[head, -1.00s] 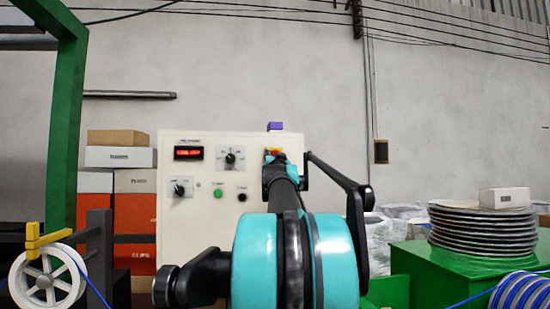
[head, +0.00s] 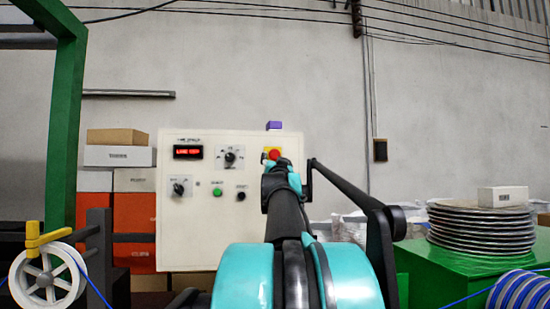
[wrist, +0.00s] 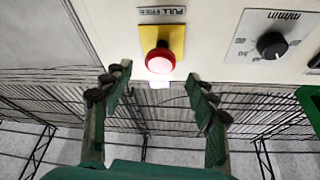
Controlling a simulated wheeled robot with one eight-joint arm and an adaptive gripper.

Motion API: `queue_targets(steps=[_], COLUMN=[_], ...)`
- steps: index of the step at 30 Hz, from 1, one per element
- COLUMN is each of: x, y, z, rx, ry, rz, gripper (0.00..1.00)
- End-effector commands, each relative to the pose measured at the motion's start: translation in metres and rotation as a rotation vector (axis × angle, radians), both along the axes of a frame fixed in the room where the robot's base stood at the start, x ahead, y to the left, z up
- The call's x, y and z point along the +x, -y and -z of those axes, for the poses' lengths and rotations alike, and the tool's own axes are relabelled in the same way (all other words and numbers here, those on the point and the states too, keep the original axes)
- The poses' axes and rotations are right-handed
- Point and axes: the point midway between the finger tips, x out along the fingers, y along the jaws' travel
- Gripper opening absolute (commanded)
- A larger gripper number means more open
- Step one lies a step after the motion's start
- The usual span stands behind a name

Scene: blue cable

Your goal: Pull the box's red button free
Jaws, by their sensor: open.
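The red button (wrist: 160,60) is a round red knob on a yellow plate (wrist: 176,38), mounted on the cream panel of the box. In the head view the button (head: 274,154) shows just above the end of my arm, near the panel's top right. In the wrist view, where the labels appear upside down, my gripper (wrist: 158,78) is open, with one finger on each side below the button. The button appears centred between the fingers, just past their tips. Nothing is between the fingers. I cannot tell the remaining depth. My arm hides the gripper in the head view.
The panel (head: 210,240) also carries a red display (head: 188,152), two black dials, a green button (head: 217,192) and a black button (head: 241,196). Stacked plates (head: 482,232) stand at right, boxes at left.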

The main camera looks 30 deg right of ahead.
Motion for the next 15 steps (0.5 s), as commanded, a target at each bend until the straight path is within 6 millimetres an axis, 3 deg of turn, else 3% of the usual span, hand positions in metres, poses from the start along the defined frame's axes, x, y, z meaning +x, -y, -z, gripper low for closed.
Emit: queue_targets(steps=[6, 15], x=[-0.032, -0.049], y=[-0.014, -0.022], z=[0.014, 0.022], rx=[0.001, 0.0], ry=[0.0, 0.0], rz=[0.001, 0.0], gripper=[0.58, 0.58])
